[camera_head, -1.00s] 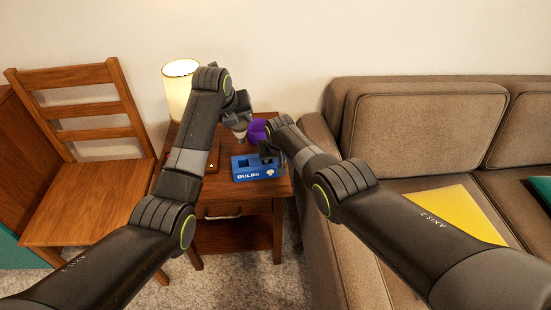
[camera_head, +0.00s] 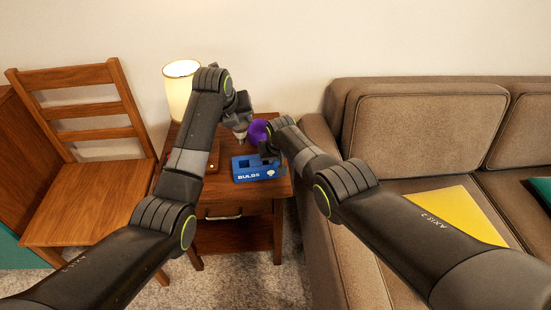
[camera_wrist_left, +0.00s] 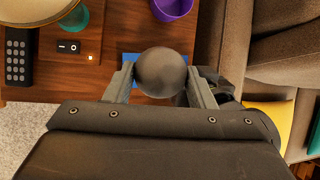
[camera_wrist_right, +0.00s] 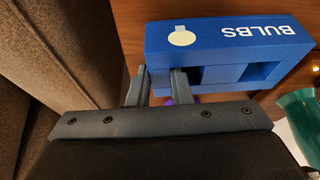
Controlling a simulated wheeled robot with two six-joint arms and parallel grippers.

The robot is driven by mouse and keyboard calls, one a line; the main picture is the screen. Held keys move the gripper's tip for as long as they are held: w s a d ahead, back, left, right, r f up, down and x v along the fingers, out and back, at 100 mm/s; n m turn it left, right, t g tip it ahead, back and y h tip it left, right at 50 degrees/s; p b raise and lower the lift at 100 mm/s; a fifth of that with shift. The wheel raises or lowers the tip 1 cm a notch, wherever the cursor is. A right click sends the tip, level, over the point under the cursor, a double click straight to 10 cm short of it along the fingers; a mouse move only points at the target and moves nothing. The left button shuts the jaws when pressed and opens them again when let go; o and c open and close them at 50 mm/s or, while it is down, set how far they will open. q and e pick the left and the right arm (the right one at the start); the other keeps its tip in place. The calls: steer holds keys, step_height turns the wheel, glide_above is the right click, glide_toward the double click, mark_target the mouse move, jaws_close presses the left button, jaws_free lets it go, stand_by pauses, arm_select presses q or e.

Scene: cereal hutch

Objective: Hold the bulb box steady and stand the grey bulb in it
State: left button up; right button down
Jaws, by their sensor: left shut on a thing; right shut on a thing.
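The blue bulb box (camera_head: 256,176), lettered BULBS, sits on the wooden side table. My right gripper (camera_head: 268,154) is shut on its wall at the right end; the right wrist view shows the fingers (camera_wrist_right: 160,84) at the edge of the box (camera_wrist_right: 215,42). My left gripper (camera_head: 239,116) is shut on the grey bulb (camera_head: 240,133). It holds the bulb upright, narrow end down, above the left part of the box. In the left wrist view the round bulb (camera_wrist_left: 161,70) sits between both fingertips and hides most of the box (camera_wrist_left: 128,58).
A lit lamp (camera_head: 181,90) stands at the table's back left. A remote (camera_wrist_left: 18,55) and a switch plate (camera_wrist_left: 68,47) lie to the left. The sofa arm (camera_head: 322,150) borders the table's right side.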

arm_select(q)
step_height(320, 180, down, 11)
steer(key=shift+f, duration=0.2)
stand_by(1.5)
stand_by(0.5)
steer(key=o, duration=1)
steer(key=shift+o, duration=0.2)
steer(key=shift+d, duration=0.1)
arm_select(e)
steer(key=shift+a, duration=0.1)
arm_select(q)
steer(key=v, duration=1.2)
steer(key=shift+f, duration=0.1)
